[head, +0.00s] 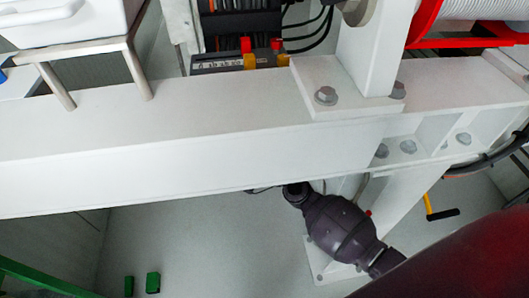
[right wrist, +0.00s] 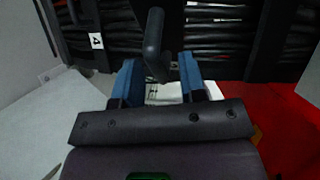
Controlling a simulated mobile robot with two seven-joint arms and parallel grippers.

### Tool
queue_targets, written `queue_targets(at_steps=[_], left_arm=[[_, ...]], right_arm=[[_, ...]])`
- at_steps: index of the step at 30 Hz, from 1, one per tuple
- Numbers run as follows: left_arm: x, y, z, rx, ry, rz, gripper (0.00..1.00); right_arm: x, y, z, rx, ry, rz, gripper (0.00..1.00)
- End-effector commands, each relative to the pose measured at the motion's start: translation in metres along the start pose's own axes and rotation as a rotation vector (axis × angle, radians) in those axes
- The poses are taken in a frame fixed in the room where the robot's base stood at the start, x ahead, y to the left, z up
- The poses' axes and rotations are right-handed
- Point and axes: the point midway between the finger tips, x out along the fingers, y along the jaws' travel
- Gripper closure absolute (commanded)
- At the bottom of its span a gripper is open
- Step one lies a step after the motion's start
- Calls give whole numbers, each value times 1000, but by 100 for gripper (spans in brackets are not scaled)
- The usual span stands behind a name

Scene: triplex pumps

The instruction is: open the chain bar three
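My right gripper (right wrist: 159,66) shows in the right wrist view, with its two blue fingers apart. A black rounded handle (right wrist: 155,45) stands upright in the gap between the fingertips in the picture. A gap shows on both sides of the handle, and I cannot tell how deep it sits between the fingers. Dark bars and black cables (right wrist: 215,42) lie behind it. A small white label (right wrist: 96,40) is on the dark structure at left; its mark looks like a 4. I cannot tell which bar is chain bar three. Neither gripper shows in the head view.
A thick white beam (head: 200,150) crosses the head view. Behind it are black cables (head: 305,32) and a dark box with red and yellow parts (head: 235,60). A white case (head: 75,20) stands on a metal stand at upper left. A red surface (right wrist: 290,120) lies at right in the wrist view.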

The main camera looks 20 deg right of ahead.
Motion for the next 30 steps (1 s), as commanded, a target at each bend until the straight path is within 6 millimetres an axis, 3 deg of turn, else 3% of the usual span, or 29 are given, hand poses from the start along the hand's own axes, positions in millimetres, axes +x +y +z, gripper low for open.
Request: queue_targets(at_steps=[5, 18, 24, 30], left_arm=[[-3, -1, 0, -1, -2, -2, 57], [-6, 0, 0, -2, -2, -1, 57], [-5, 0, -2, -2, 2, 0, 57], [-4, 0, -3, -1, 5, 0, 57]], right_arm=[[-15, 0, 0, -1, 0, 0, 62], [-88, 0, 0, 0, 0, 1, 62], [-104, 0, 0, 1, -1, 1, 62], [-108, 0, 0, 1, -1, 1, 62]])
